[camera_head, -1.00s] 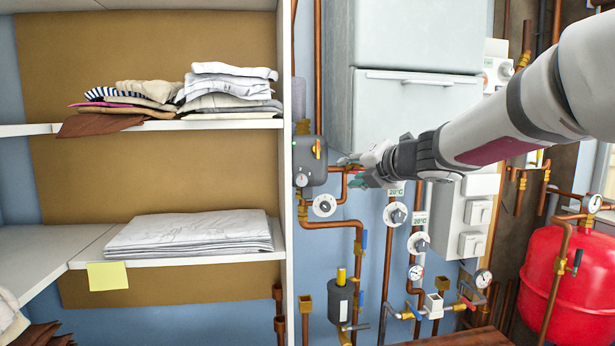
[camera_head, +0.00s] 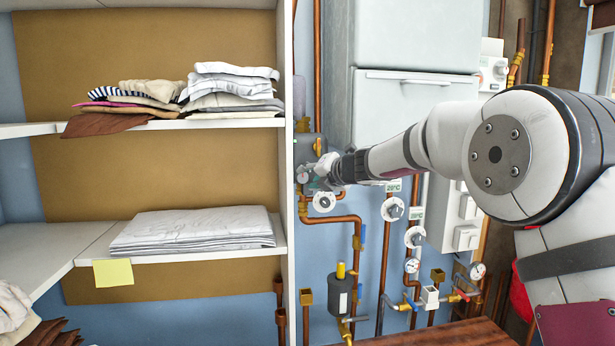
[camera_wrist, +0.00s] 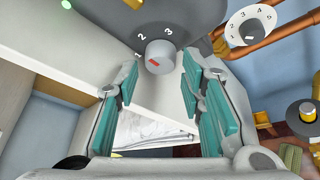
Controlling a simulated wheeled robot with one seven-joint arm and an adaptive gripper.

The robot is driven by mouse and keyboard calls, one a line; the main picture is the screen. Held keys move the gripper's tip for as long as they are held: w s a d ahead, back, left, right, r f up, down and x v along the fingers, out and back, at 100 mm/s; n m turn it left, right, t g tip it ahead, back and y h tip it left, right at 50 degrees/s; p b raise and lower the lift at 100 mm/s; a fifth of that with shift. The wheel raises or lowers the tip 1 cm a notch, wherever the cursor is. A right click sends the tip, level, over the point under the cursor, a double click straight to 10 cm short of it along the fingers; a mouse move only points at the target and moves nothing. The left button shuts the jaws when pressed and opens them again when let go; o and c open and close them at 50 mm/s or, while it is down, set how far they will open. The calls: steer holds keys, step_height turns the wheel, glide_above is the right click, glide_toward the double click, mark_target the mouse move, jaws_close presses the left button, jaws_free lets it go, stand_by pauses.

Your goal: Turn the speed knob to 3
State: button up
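A round grey knob (camera_wrist: 159,57) with a red mark sits on a dark grey housing (camera_wrist: 185,14) in the wrist view. The numerals 1, 2 and 3 are printed around it. The red mark lies on the knob's lower left, nearest the 1. My gripper (camera_wrist: 159,68) is open, with its teal-padded fingers left and right of the knob's lower part. I cannot tell whether they touch it. In the head view my gripper (camera_head: 322,172) is in front of the grey housing (camera_head: 309,148) and partly covers its lower part.
A white numbered dial (camera_wrist: 250,25) is close by on the right in the wrist view, and below my gripper in the head view (camera_head: 324,201). Copper pipes (camera_head: 357,270) run below. A white shelf unit (camera_head: 290,240) with folded linen stands just left.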

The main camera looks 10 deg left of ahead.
steer(key=shift+x, duration=0.95)
jaws_close()
steer(key=shift+f, duration=0.1)
